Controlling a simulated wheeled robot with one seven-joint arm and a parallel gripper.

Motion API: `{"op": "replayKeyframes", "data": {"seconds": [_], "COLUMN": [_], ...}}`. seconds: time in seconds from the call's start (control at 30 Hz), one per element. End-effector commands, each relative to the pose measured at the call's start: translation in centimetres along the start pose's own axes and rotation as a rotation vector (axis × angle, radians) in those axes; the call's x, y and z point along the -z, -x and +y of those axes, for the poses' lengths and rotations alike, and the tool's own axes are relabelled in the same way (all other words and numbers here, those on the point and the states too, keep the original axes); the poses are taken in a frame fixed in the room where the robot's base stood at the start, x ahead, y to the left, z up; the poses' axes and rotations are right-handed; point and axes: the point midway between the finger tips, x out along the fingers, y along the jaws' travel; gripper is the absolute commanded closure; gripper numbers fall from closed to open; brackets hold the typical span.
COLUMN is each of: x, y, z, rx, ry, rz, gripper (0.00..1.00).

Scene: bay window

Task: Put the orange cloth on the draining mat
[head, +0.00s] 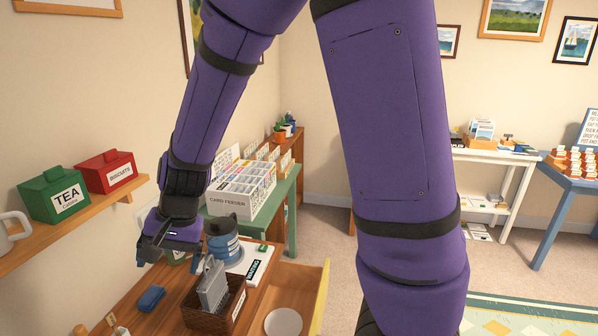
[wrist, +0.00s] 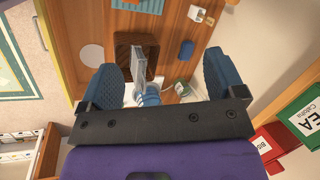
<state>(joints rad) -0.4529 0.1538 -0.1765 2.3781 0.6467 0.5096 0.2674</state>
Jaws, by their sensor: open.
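A pale blue ribbed thing (wrist: 138,4), cut off by the top edge of the wrist view, may be the draining mat; I cannot tell for sure. My gripper (head: 168,246) is over the far end of the wooden worktop (head: 125,312). In the wrist view my gripper (wrist: 162,76) has its two blue fingers wide apart, with nothing held between them. A blue striped jar (head: 223,243) stands close to the right of it in the head view.
A brown basket (head: 235,306) holds grey upright pieces. A blue block (head: 151,298) lies left of it. A white disc (head: 284,322) lies in a wooden drawer with a yellow front (head: 315,305). A shelf (head: 75,233) bears green and red tins.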

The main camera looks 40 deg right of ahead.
Motion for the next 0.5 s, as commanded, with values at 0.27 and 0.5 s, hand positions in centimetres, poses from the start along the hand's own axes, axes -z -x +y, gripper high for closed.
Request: {"op": "replayKeyframes", "data": {"seconds": [0.27, 0.5], "x": [-1.3, -3.5], "y": [10.1, 16.9], "z": [3.0, 7.2], "rx": [0.051, 0.022], "ry": [0.210, 0.379], "rz": [0.081, 0.191], "gripper": [0.11, 0.11]}}
